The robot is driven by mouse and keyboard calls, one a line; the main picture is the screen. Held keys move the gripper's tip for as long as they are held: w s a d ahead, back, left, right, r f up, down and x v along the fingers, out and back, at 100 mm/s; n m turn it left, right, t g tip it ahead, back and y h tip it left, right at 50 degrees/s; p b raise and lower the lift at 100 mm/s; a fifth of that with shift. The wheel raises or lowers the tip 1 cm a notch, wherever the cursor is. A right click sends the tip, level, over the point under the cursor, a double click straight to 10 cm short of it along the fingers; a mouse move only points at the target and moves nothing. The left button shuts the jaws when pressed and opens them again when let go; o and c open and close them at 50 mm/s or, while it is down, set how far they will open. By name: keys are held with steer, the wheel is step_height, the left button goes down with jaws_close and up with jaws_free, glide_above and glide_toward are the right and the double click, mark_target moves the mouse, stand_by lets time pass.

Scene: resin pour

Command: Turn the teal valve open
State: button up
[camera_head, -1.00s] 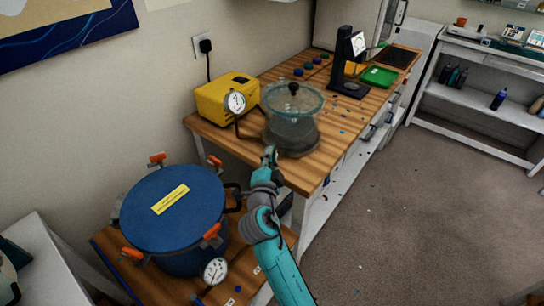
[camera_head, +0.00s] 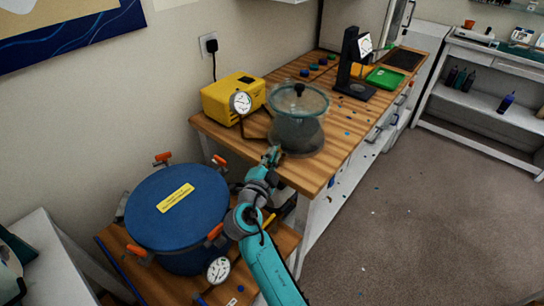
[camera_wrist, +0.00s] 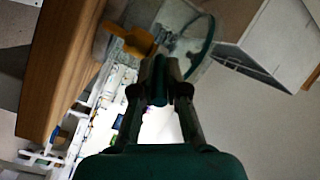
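My gripper (camera_head: 272,155) is at the front edge of the wooden bench, just in front of and left of the clear chamber (camera_head: 297,128). In the wrist view its fingers (camera_wrist: 160,78) are close together, with a narrow dark teal strip between them. I cannot tell whether that strip is the teal valve or part of the fingers. No teal valve can be picked out for certain in the head view; the gripper may cover it. The chamber has a teal-edged clear lid with a black knob. Its curved teal rim shows in the wrist view (camera_wrist: 206,48).
A yellow pump (camera_head: 232,98) with a gauge (camera_head: 241,103) stands left of the chamber. A blue pot (camera_head: 178,208) with orange clamps and a gauge stands on the lower table, left of my arm. A black stand (camera_head: 352,62) and green tray (camera_head: 385,78) are farther back. The right-hand floor is mostly clear.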

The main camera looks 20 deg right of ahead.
steer(key=o, duration=0.4)
steer(key=shift+w, duration=0.1)
steer(key=shift+o, duration=0.2)
steer(key=v, duration=0.7)
steer(key=shift+s, duration=0.25)
steer(key=shift+a, duration=0.15)
